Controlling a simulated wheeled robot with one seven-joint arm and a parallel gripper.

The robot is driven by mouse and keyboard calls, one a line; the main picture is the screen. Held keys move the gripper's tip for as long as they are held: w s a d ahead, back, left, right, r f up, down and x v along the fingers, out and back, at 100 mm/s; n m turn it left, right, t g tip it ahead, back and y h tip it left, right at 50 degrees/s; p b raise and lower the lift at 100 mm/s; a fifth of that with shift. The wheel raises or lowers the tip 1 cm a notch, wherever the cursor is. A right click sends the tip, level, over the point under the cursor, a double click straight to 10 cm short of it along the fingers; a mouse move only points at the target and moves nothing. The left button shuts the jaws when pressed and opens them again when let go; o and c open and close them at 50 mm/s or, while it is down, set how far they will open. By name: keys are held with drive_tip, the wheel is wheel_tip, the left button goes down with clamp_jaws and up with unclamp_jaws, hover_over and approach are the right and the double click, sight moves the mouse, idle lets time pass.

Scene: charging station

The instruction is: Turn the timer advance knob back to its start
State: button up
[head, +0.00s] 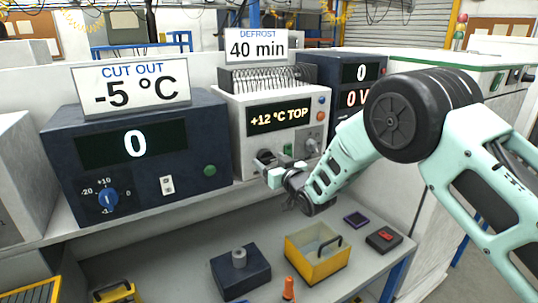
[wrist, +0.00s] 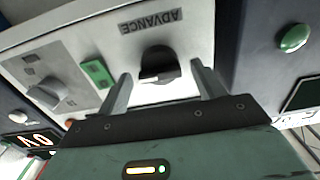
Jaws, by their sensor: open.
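The timer advance knob (wrist: 158,64) is black and sits under the upside-down ADVANCE label on the pale device (head: 228,110). In the head view the knob (head: 266,156) is on the lower left of that device's front, partly hidden by my gripper (head: 268,174). In the wrist view my gripper (wrist: 162,82) is open, with one finger on each side of the knob. Gaps show between the fingers and the knob, and nothing is held. The device's display reads "+12 °C TOP". I cannot tell which mark the knob points to.
A green switch (wrist: 97,73) and a grey knob (wrist: 45,93) are beside the advance knob. A dark blue unit (head: 135,185) with a blue dial stands to the left. A yellow box (head: 305,268) and a dark block (head: 238,276) rest on the lower shelf.

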drive_tip(key=shift+w+a, duration=0.45)
drive_tip(key=shift+w, duration=0.15)
drive_tip(key=c, duration=1)
drive_tip(key=shift+f+n+b, duration=0.2)
drive_tip(key=shift+n+b, duration=0.1)
drive_tip(key=shift+b, duration=0.5)
